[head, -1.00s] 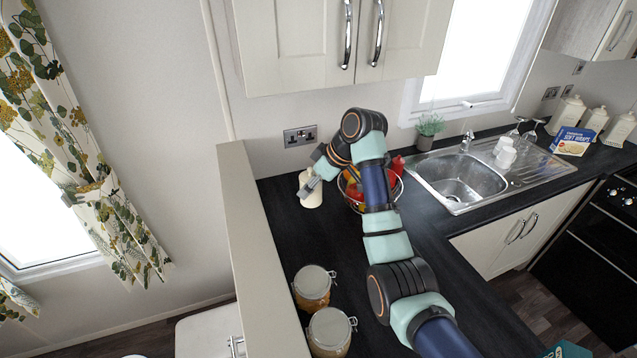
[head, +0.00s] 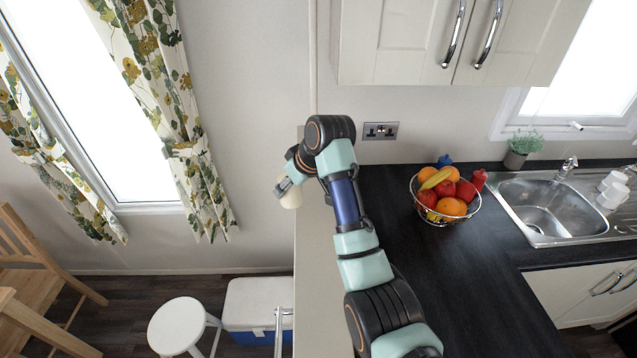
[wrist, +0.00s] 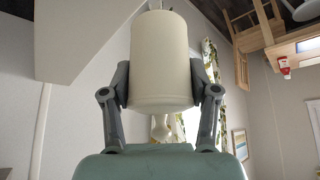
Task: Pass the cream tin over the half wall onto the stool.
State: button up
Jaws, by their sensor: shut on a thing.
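The cream tin (head: 292,199) is a pale cylinder held in the air at the left edge of the half wall (head: 313,275). My gripper (head: 284,188) is shut on it, and my arm reaches across the wall top from the counter side. In the wrist view the tin (wrist: 160,62) stands between the two grey fingers of my gripper (wrist: 161,84), one pressed on each side. The stool (head: 177,325) has a round white seat and stands on the floor on the left side of the wall, lower and further left than the tin. Its seat is bare.
A white-lidded cool box (head: 258,303) stands between stool and half wall. A metal handle or rail (head: 281,325) rises beside it. Wooden chairs (head: 30,265) are at the far left. A fruit bowl (head: 445,197) and sink (head: 548,208) are on the counter side.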

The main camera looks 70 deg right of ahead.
jog(key=w+a, duration=0.5)
jog(key=w, duration=0.8)
jog(key=shift+a, duration=0.15)
